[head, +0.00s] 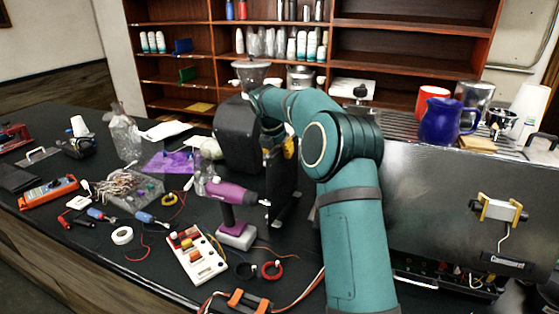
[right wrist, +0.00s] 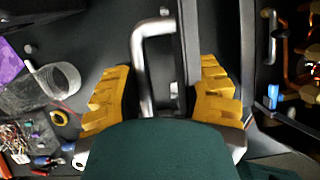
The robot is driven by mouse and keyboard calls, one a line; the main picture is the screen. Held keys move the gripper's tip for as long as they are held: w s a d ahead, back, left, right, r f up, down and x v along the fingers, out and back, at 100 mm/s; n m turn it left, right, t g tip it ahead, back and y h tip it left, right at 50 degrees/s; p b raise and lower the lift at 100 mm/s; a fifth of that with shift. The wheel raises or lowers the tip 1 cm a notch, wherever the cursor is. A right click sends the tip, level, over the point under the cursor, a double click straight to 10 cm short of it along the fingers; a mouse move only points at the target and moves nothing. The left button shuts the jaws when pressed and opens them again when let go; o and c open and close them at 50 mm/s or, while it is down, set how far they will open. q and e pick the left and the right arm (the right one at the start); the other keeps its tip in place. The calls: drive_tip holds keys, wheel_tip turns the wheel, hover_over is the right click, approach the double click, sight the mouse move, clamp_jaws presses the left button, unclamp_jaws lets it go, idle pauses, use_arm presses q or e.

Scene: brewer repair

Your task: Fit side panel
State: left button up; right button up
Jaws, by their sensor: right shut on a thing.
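In the head view my right gripper (head: 284,150) is at mid-picture, beyond the bend of my teal arm, with a dark upright panel (head: 284,190) below it. The panel stands nearly edge-on above the dark counter; whether its lower edge touches is unclear. In the right wrist view the yellow fingers of my right gripper (right wrist: 164,85) are on either side of a silver U-shaped handle (right wrist: 142,65) on a dark surface, with the exact contact hidden. The large grey brewer (head: 420,190) stands at the right of the head view. My left gripper is not seen.
A purple drill (head: 232,200) stands close left of the panel. A cream switch box (head: 197,255), cables and tape rolls lie in front. A blue pitcher (head: 440,120) and cups stand on the brewer. Copper pipes (right wrist: 302,50) show at right in the wrist view.

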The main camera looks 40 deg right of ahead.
wheel_tip(320, 180, up, 9)
drive_tip(key=p, duration=0.2)
drive_tip(key=shift+n, duration=0.4)
drive_tip(key=s+p, duration=0.1)
drive_tip(key=p, duration=0.2)
drive_tip(key=s+d+r+p, duration=0.1)
drive_tip(key=s+p, duration=0.1)
drive_tip(key=p, duration=0.1)
drive_tip(key=s+d+p, duration=0.1)
drive_tip(key=s+p, duration=0.1)
drive_tip(key=p, duration=0.2)
drive_tip(key=shift+d+r, duration=0.2)
drive_tip(key=shift+d, duration=0.05)
drive_tip(key=shift+s, duration=0.1)
drive_tip(key=s, duration=0.1)
drive_tip(key=s+d+b, duration=0.1)
drive_tip(key=s+d, duration=0.1)
drive_tip(key=shift+s+b, duration=0.3)
drive_tip(key=shift+b, duration=0.05)
drive_tip(key=shift+a+f+p, duration=0.1)
drive_tip(key=shift+f+p, duration=0.1)
drive_tip(key=shift+p, duration=0.35)
idle(0.4)
